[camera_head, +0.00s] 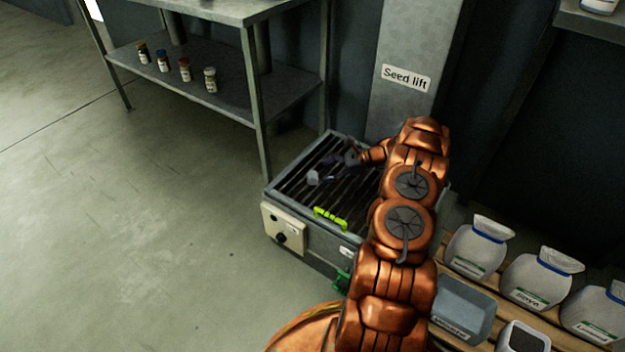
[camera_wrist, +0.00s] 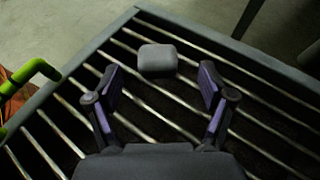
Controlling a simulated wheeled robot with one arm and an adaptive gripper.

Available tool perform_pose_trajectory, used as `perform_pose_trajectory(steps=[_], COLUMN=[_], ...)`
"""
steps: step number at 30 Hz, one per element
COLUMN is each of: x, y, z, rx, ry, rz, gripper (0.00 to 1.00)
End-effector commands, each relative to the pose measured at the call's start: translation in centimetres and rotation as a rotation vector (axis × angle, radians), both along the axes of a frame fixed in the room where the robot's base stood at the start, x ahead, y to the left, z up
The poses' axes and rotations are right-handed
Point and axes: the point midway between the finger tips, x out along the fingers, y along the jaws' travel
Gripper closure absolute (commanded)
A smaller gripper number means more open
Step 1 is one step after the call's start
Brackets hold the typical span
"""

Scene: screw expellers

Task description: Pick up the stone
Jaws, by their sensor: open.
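The stone (camera_wrist: 157,59) is a small grey block with rounded edges. It rests on the metal bars of a grate (camera_wrist: 75,118) and also shows in the head view (camera_head: 313,178). My gripper (camera_wrist: 160,84) is open, with its purple-padded fingers spread above the grate. In the wrist view the stone lies just ahead of the fingertips, around the middle of the gap, and nothing is between the pads. In the head view my gripper (camera_head: 331,166) is small and dark, close to the stone, and I cannot tell if it touches it.
The grate tops a grey machine (camera_head: 322,248) with a bright green handle (camera_head: 330,218). A "Seed lift" column (camera_head: 418,60) stands behind it. A metal shelf (camera_head: 215,95) with several small jars is at the back left. Several filled sacks (camera_head: 478,249) stand at the right.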

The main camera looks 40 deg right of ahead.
Motion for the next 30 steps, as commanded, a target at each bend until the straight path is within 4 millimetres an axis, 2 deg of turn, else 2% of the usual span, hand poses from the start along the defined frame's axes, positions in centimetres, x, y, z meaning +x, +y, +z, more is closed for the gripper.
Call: perform_pose_trajectory(steps=[12, 22, 23, 30], x=[2.0, 2.4, 2.4, 2.4], y=[3.5, 4.0, 4.0, 4.0], z=[-1.5, -1.5, -1.5, -1.5], rx=[0.0, -0.001, -0.001, -0.001], ry=[0.0, -0.001, -0.001, -0.001], rz=[0.0, 0.0, 0.0, 0.0], gripper=[0.19, 0.19, 0.2, 0.45])
